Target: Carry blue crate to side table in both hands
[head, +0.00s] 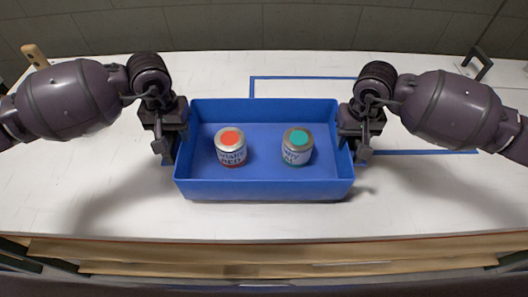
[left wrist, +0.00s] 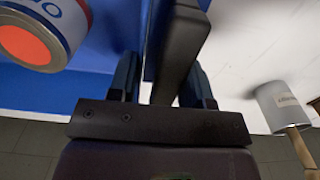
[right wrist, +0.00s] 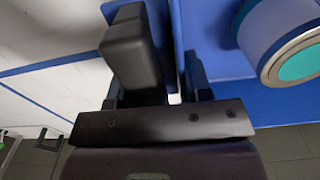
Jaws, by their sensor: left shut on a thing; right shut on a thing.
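The blue crate (head: 265,190) is in the middle of the head view, over the white table, and looks level. Two cans stand upright in it: one with a red top (head: 231,147) on the left and one with a teal top (head: 297,147) on the right. My left gripper (head: 168,150) is shut on the crate's left wall, which also shows in the left wrist view (left wrist: 110,50). My right gripper (head: 358,148) is shut on the right wall, also seen in the right wrist view (right wrist: 179,40). I cannot tell whether the crate's bottom touches the table.
The white table (head: 110,190) has blue outline tape (head: 300,78) behind and right of the crate. A wooden-handled tool (head: 35,55) is at the back left, and a dark bracket (head: 480,62) at the back right. The table's wooden front edge (head: 265,250) is close to the crate.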

